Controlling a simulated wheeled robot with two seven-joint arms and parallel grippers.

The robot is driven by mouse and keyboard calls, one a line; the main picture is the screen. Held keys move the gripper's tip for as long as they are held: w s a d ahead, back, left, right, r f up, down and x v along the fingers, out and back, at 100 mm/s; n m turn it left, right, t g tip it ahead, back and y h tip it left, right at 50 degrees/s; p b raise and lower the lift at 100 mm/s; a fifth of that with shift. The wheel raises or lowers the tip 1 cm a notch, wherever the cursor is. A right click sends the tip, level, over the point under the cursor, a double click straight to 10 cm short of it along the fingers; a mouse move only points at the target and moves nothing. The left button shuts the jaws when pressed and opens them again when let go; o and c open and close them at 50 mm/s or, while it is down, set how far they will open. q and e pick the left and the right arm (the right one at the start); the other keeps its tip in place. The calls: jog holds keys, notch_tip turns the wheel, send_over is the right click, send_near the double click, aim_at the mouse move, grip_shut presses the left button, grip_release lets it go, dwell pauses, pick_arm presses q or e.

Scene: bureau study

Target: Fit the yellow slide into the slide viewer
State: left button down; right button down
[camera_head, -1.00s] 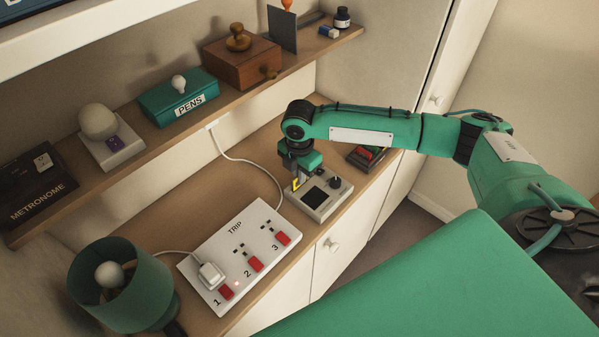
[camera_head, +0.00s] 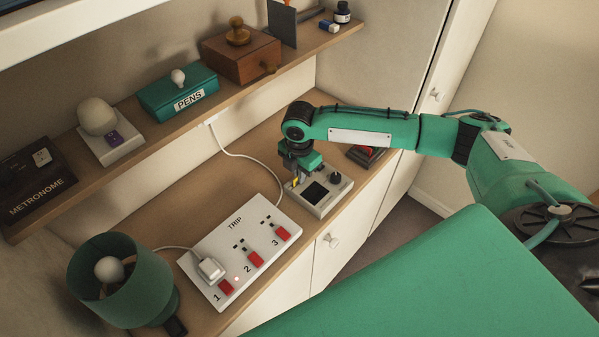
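The slide viewer (camera_head: 326,204) is a pale grey box with a dark square screen and a black knob, standing on the lower wooden counter. My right gripper (camera_head: 297,178) points down over the viewer's left rear part. It appears shut on the yellow slide (camera_head: 296,183), of which only a small yellow patch shows between the fingers and the viewer. The slide's lower part is hidden, and I cannot tell how deep it sits in the viewer. My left gripper is not in view.
A white power strip (camera_head: 253,238) with red switches and a plug lies left of the viewer, its cable running to the wall. A dark device with a red top (camera_head: 365,154) is behind my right arm. A green lamp (camera_head: 120,285) stands front left. The counter's rear left is clear.

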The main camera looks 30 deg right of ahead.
jog(key=c, duration=1.6)
grip_release()
jog(key=shift+f, duration=0.1)
jog(key=shift+o, duration=0.6)
jog(key=shift+o, duration=0.6)
notch_tip(320, 180, up, 7)
jog(key=p, duration=0.7)
jog(key=shift+p, duration=0.4)
